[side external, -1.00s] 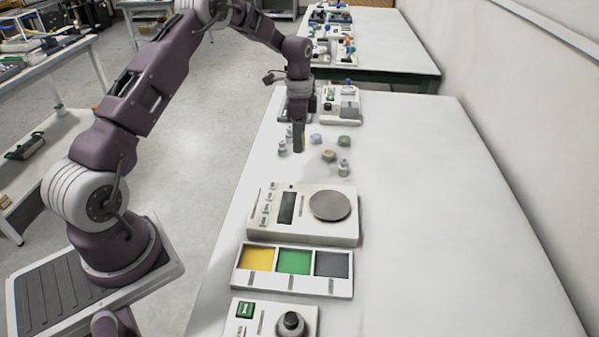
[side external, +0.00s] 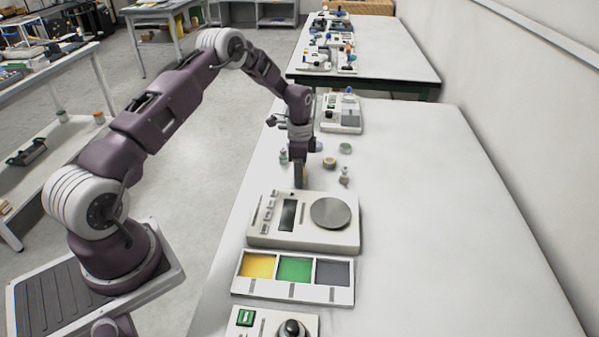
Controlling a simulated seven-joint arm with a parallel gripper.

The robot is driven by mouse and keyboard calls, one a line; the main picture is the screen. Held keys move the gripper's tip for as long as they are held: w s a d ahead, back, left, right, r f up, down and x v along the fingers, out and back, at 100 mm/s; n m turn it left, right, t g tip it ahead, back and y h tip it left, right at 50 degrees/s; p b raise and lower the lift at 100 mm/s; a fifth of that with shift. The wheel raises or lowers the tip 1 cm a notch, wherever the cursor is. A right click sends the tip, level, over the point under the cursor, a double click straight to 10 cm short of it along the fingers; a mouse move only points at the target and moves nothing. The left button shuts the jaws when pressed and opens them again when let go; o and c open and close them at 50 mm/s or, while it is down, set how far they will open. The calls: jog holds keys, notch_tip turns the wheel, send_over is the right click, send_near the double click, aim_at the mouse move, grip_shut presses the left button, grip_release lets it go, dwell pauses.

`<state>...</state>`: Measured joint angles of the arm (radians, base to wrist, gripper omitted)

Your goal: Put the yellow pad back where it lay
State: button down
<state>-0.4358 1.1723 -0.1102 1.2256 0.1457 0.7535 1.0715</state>
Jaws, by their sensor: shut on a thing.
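My gripper (side external: 300,182) points straight down over the white table, just behind the scale. It is shut on a thin thing that its fingers mostly hide; a dull yellowish edge shows, which I take to be the yellow pad. I cannot tell whether its tip touches the table. A tan round pad (side external: 329,163) and a green round pad (side external: 345,148) lie to the right of my gripper and farther back. A white tray (side external: 242,290) in front of the scale has a yellow compartment (side external: 258,265), a green one (side external: 295,269) and a dark grey one (side external: 332,271).
The scale (side external: 262,234) has a round grey plate (side external: 330,213). Small bottles stand beside my gripper, one at right (side external: 343,176) and one at left (side external: 283,156). Another device (side external: 272,322) is at the front edge. The table's right side is clear.

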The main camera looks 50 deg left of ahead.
jog(key=shift+s+f, duration=0.1)
jog(key=shift+f, duration=0.35)
jog(key=c, duration=0.7)
grip_release()
jog(key=shift+c, duration=0.2)
notch_tip(320, 180, up, 13)
jog(key=s+d+r+n+t, duration=0.1)
jog(key=s+d+r, duration=0.3)
jog(key=r, duration=0.3)
jog(key=s+d+r+n+t+y, duration=0.1)
jog(key=s+d+r+n, duration=0.1)
jog(key=s+d+r, duration=0.3)
jog(key=s+d+r+n+t, duration=0.1)
jog(key=s+d+r, duration=0.2)
jog(key=r, duration=0.5)
jog(key=s+d+n+t, duration=0.1)
jog(key=s+d+n, duration=0.1)
jog(key=s, duration=0.8)
jog(key=s+d+n+t+h, duration=0.1)
jog(key=s+d+n, duration=0.2)
jog(key=s, duration=0.8)
jog(key=shift+s+d+r+t, duration=0.15)
jog(key=shift+d+r+t, duration=0.2)
jog(key=shift+d, duration=0.65)
